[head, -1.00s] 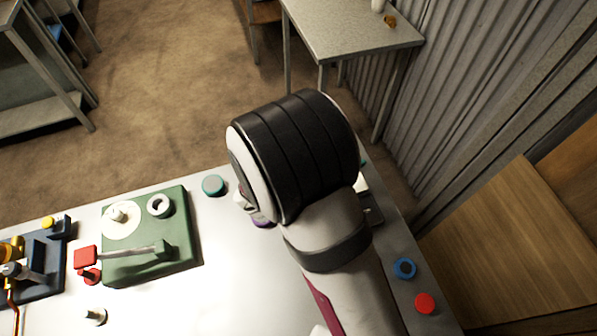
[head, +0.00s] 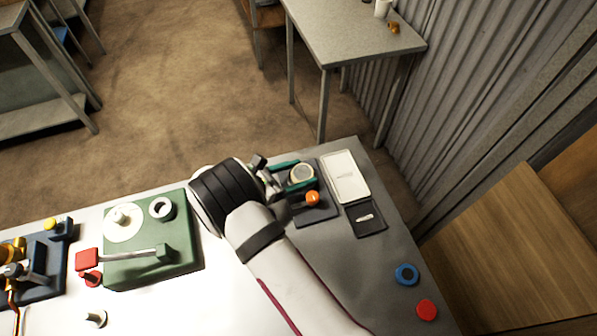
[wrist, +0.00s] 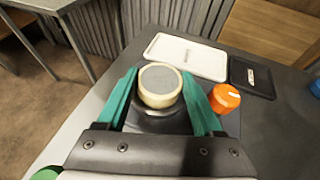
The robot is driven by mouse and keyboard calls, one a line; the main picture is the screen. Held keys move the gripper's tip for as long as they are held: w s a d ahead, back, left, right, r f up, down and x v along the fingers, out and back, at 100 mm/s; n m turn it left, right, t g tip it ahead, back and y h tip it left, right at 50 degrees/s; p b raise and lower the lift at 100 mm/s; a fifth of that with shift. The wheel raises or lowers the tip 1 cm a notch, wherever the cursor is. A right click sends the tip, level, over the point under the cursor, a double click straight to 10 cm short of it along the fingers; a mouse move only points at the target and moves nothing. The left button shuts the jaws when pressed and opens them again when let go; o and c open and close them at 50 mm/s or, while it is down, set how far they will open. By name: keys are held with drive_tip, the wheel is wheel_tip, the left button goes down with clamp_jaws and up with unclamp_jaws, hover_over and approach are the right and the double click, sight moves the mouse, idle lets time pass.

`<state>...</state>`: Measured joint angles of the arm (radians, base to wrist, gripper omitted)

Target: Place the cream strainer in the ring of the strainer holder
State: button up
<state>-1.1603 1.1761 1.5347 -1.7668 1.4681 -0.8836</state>
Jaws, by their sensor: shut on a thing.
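The cream strainer (wrist: 160,97), a round cup with a grey top face, is between the teal fingers of my gripper (wrist: 160,82) in the wrist view. The fingers are shut on its sides. In the head view, the strainer (head: 302,173) and my gripper (head: 297,176) are over a dark base plate (head: 318,214) at the back right of the table. An orange knob (head: 312,198) stands at that plate, close to the right finger. I cannot make out the holder's ring; the strainer and fingers may hide it. Whether the strainer is touching the plate is unclear.
A white tray (head: 343,170) and a small dark tray (head: 367,216) lie right of the plate. A green base (head: 185,245) with a lever and white parts stands left. Blue (head: 406,274) and red (head: 427,310) round pieces lie at the right front. The table's back edge is close behind the gripper.

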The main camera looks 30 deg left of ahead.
drive_tip(key=shift+f, duration=0.1)
drive_tip(key=o, duration=1.4)
